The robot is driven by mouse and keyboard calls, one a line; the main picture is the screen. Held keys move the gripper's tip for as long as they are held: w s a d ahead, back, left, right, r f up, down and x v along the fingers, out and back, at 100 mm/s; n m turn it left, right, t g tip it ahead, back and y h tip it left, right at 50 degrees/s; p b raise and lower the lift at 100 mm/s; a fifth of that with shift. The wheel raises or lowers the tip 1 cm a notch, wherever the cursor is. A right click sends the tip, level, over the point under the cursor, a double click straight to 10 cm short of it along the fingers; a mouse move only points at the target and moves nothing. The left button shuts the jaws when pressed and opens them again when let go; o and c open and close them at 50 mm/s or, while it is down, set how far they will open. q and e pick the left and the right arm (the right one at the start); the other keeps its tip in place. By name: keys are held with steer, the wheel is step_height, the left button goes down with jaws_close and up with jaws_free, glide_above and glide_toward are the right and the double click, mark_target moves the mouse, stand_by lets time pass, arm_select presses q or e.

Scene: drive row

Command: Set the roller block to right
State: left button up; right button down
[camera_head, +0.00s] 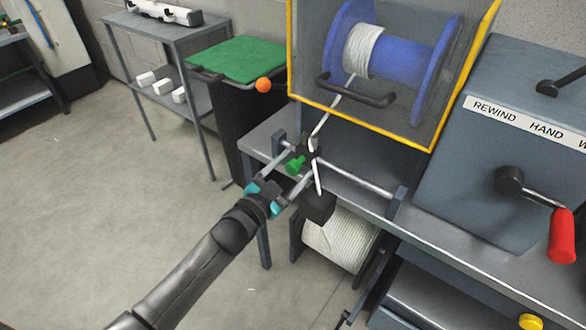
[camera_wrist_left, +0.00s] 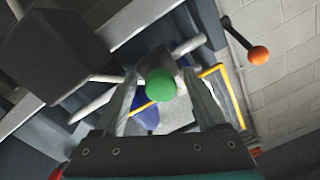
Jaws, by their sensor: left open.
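The roller block (camera_head: 310,146) is a small dark block on a pale rail (camera_head: 355,180), near the rail's left end. A green knob (camera_head: 295,165) sticks out of its front toward me. My left gripper (camera_head: 297,172) is open, with one finger on each side of the knob. In the left wrist view the green knob (camera_wrist_left: 161,85) shows between the two fingers (camera_wrist_left: 162,98), with a gap visible on both sides. The fingers partly hide the block and rail. My right gripper is not in view.
White rope runs from a blue spool (camera_head: 409,65) behind a yellow-edged guard (camera_head: 365,127) down past the block. A dark box (camera_head: 318,207) sits just below the gripper. A red-handled crank (camera_head: 562,236) is at right, an orange ball lever (camera_head: 263,85) at upper left.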

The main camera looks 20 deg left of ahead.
arm_select(q)
steer(key=shift+w, duration=0.1)
steer(key=shift+c, duration=0.4)
jaws_close()
stand_by(1.0)
